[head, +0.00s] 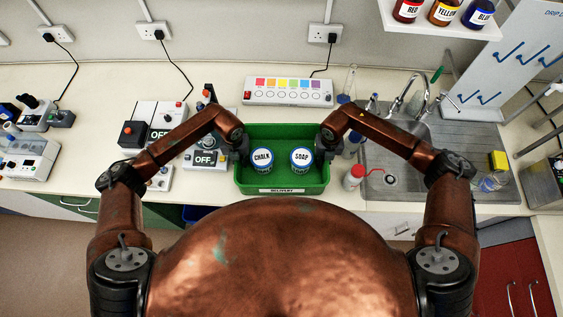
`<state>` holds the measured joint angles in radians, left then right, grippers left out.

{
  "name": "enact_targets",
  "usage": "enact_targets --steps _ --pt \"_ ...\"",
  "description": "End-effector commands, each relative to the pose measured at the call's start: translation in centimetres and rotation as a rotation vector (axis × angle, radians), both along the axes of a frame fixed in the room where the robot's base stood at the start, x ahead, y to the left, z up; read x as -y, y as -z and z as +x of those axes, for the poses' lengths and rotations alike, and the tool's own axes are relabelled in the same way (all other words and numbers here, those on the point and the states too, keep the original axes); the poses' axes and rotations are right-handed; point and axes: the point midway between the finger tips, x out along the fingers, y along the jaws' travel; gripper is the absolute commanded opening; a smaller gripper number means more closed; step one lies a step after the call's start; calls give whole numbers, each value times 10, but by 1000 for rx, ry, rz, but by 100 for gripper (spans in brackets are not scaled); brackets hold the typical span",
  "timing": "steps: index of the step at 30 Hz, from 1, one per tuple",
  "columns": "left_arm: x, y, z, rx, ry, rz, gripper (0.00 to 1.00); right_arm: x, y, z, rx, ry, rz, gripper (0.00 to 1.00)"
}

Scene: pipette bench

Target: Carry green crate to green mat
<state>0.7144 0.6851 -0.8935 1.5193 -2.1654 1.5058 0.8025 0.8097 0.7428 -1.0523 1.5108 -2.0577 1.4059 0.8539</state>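The green crate (284,183) stands on the bench in the middle of the head view, with a label on its front. A jar marked CHALK (262,161) and a jar marked SOAP (301,160) stand inside it. My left gripper (240,152) is at the crate's left wall and my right gripper (328,146) is at its right wall. Both point down and overlap the rim in the picture. Their fingers are too dark and small to show whether they grip the walls. I cannot make out a green mat.
A sink (395,155) with a tap lies to the right, with a red-capped bottle (353,177) near the crate. Switch boxes marked OFF (205,160) stand close on the left. A colour strip panel (288,91) is behind the crate.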

Motion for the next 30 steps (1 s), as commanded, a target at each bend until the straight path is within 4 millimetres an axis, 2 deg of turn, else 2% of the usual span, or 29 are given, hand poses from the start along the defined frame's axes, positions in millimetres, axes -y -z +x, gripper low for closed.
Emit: enact_targets --steps 10,15,30 --pt "0 3 0 0 1 0 12 0 3 0 0 -1 0 12" --pt "0 2 0 0 0 0 0 0 2 0 0 -1 0 0" --pt "0 2 0 0 0 0 0 0 2 0 1 0 0 0"
